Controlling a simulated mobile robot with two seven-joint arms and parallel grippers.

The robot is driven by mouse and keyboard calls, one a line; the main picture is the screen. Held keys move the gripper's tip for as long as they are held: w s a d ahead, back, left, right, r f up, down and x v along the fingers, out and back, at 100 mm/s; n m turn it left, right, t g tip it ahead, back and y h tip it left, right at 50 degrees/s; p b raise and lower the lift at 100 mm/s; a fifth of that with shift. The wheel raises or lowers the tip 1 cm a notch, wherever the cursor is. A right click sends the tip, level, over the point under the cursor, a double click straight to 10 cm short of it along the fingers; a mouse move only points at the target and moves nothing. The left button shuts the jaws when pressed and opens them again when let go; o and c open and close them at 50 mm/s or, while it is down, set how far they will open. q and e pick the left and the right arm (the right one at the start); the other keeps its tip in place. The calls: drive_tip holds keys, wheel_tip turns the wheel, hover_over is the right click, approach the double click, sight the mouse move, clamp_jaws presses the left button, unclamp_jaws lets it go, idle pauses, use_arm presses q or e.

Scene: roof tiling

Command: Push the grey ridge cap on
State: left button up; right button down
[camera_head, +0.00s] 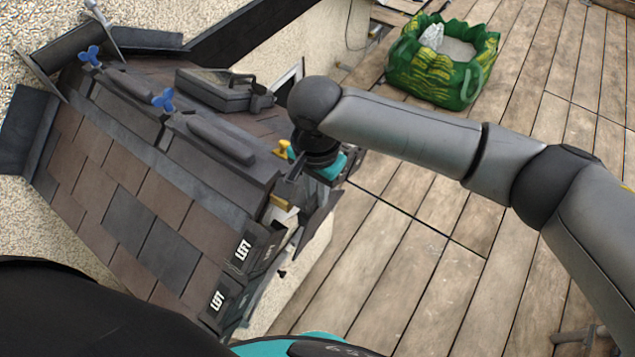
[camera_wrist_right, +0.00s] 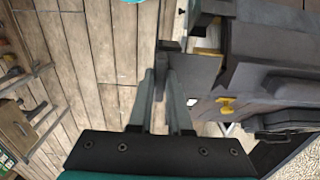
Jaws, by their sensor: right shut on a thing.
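My right gripper (camera_head: 294,170) is at the near right end of the small roof's ridge, and its housing hides much of its jaws in the head view. In the right wrist view my right gripper (camera_wrist_right: 162,82) has its fingers closed on a thin dark grey piece, which I take to be the grey ridge cap (camera_wrist_right: 197,72). The cap is beside the ridge end; whether it touches the ridge is unclear. Ridge pieces (camera_head: 220,138) lie along the ridge with blue wing-nut clamps (camera_head: 163,99). My left gripper's jaws do not show.
A yellow knob (camera_head: 283,148) stands close to the right gripper. A grey hinged box (camera_head: 215,88) lies on the far slope. A green bag (camera_head: 440,75) stands on the wooden deck (camera_head: 410,240), mostly clear.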

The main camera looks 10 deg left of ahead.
sight(300, 193)
drive_tip(key=shift+w+a+f+b, duration=0.15)
drive_tip(key=shift+w+a+b, duration=0.1)
drive_tip(key=shift+a+b, duration=0.5)
drive_tip(key=shift+r+p, duration=0.2)
drive_tip(key=shift+p, duration=0.1)
drive_tip(key=shift+a, duration=0.15)
drive_tip(key=shift+w+a+p, duration=0.1)
drive_tip(key=shift+a+p, duration=0.2)
drive_tip(key=shift+p, duration=0.25)
drive_tip(key=shift+w+a, duration=0.1)
drive_tip(key=shift+a, duration=0.15)
drive_tip(key=shift+w+a, duration=0.1)
drive_tip(key=shift+a, duration=0.25)
idle(0.6)
drive_tip(key=shift+w+a+p, duration=0.15)
drive_tip(key=shift+a+p, duration=0.15)
drive_tip(key=shift+a, duration=0.05)
drive_tip(key=shift+w+a, duration=0.25)
drive_tip(key=shift+a, duration=0.35)
idle(1.1)
